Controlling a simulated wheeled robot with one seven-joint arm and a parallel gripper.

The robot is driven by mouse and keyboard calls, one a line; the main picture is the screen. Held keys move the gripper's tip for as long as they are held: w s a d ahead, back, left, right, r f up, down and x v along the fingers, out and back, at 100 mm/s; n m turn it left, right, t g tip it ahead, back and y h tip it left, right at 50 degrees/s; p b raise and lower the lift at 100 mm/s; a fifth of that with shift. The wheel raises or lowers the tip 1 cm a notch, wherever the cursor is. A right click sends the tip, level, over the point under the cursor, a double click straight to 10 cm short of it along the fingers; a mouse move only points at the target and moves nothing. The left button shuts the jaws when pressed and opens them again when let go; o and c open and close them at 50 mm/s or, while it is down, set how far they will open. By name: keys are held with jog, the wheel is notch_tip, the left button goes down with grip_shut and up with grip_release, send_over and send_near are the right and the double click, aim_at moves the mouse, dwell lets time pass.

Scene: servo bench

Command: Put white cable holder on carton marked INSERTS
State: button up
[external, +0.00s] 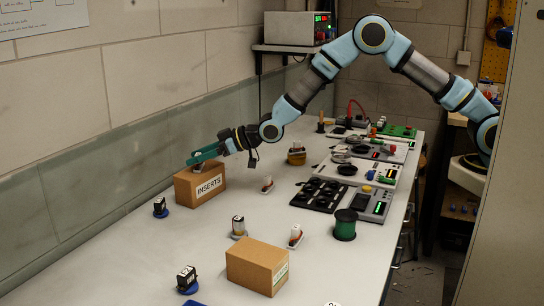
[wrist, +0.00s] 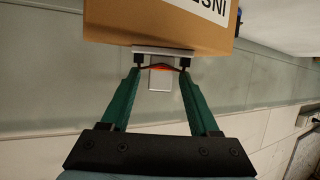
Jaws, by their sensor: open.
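The brown carton marked INSERTS (external: 186,191) stands at the left of the bench, its label facing the camera in the external view. In the wrist view the carton (wrist: 160,30) is at the top, with its lettering upside down. A small white piece, apparently the cable holder (wrist: 160,80), shows at the carton's edge between my fingertips, with an orange-red strip at its upper part. My gripper (external: 193,160) is at the top of that carton, its green fingers open. In the wrist view my gripper (wrist: 162,63) has fingers on both sides of the white piece. Whether the piece rests on the carton is unclear.
A second carton (external: 257,266) stands nearer the camera. A green spool (external: 345,225) and a black tray (external: 318,195) are at right. The wall is close at left.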

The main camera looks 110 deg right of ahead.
jog(key=shift+r, duration=0.25)
jog(key=shift+s+a, duration=0.1)
jog(key=shift+s, duration=0.2)
jog(key=b+v, duration=0.4)
jog(key=v, duration=0.7)
jog(key=s+a+f+n+g+y, duration=0.1)
jog(key=s+a+f+g+y, duration=0.15)
jog(key=s+a, duration=0.55)
jog(key=s+a+f+n+g+y, duration=0.1)
jog(key=s+a+g, duration=0.2)
jog(key=a, duration=0.8)
jog(key=s+a+f+g, duration=0.1)
jog(key=s+a+g, duration=0.1)
jog(key=s+a, duration=0.3)
jog(key=s+a+f+n+g+y, duration=0.1)
jog(key=s+a, duration=0.5)
jog(key=s, duration=0.8)
jog(key=shift+s+a+f+g, duration=0.15)
jog(key=shift+a+f+g, duration=0.25)
jog(key=shift+g, duration=0.85)
